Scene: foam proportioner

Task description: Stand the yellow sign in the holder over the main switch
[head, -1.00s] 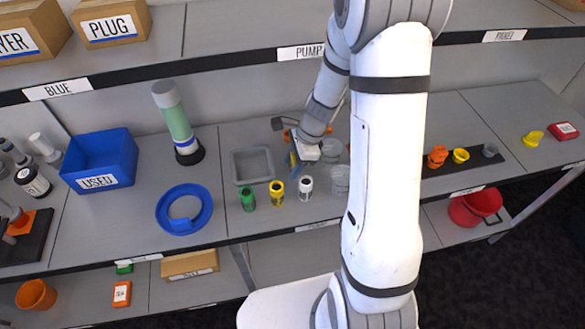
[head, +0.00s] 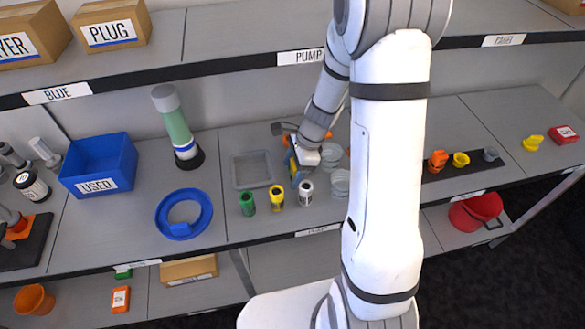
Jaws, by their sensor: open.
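My gripper (head: 294,168) is low over the middle shelf, behind the small yellow and white bottles and right of the grey tray. Its fingers are small and partly hidden by my wrist, and it is open. A small yellow patch (head: 291,160) shows beside the fingers. I cannot tell whether it is the yellow sign, or whether it touches them. An orange piece (head: 286,141) with a dark part lies just behind the gripper. I cannot make out the sign's holder or the main switch; my arm covers part of the shelf.
Green (head: 247,203), yellow (head: 277,196) and white (head: 306,193) bottles stand in front of the gripper. A grey tray (head: 236,183) is left, clear cups (head: 340,184) right.

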